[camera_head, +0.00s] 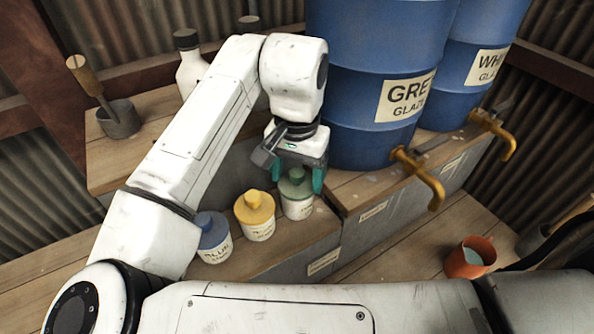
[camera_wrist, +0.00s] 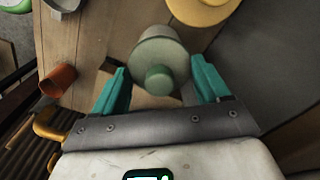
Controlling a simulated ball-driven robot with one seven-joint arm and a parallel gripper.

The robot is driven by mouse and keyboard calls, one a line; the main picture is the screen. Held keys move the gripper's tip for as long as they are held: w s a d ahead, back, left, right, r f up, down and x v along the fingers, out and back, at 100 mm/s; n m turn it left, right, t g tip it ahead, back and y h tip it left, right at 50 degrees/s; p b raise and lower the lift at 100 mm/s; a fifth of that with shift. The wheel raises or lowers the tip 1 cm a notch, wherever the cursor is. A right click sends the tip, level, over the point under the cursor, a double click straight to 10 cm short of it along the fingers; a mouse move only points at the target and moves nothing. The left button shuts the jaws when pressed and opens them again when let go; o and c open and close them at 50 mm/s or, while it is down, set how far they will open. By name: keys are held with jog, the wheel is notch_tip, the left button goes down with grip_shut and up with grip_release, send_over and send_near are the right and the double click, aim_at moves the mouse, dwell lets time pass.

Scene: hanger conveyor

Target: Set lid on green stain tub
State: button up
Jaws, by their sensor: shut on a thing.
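The green stain tub (camera_head: 299,208) is white-bodied with a label and stands at the right end of a row on the wooden shelf. A green lid with a knob (camera_head: 296,179) is at its top; in the wrist view the lid (camera_wrist: 160,52) shows as a pale grey-green disc with a green knob. My gripper (camera_head: 297,187) points down over the tub, its teal fingers on both sides of the lid. In the wrist view my gripper (camera_wrist: 159,74) is shut on the lid. I cannot tell whether the lid is seated or slightly above the rim.
A yellow-lidded tub (camera_head: 256,214) and a blue-lidded tub (camera_head: 213,238) stand to the left. Blue drums (camera_head: 370,60) with brass taps (camera_head: 425,180) stand on the raised ledge right. An orange cup (camera_head: 470,258) is lower right. A pot with a brush (camera_head: 118,119) stands at left.

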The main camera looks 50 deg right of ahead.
aim_at(298, 172)
jog(key=shift+f, duration=0.3)
dwell(0.7)
jog(key=o, duration=0.8)
jog(key=shift+c, duration=0.2)
jog(key=shift+o, duration=1.1)
notch_tip(298, 172, up, 11)
jog(key=shift+f+b, duration=0.1)
jog(key=shift+b, duration=0.25)
jog(key=shift+s+f, duration=0.1)
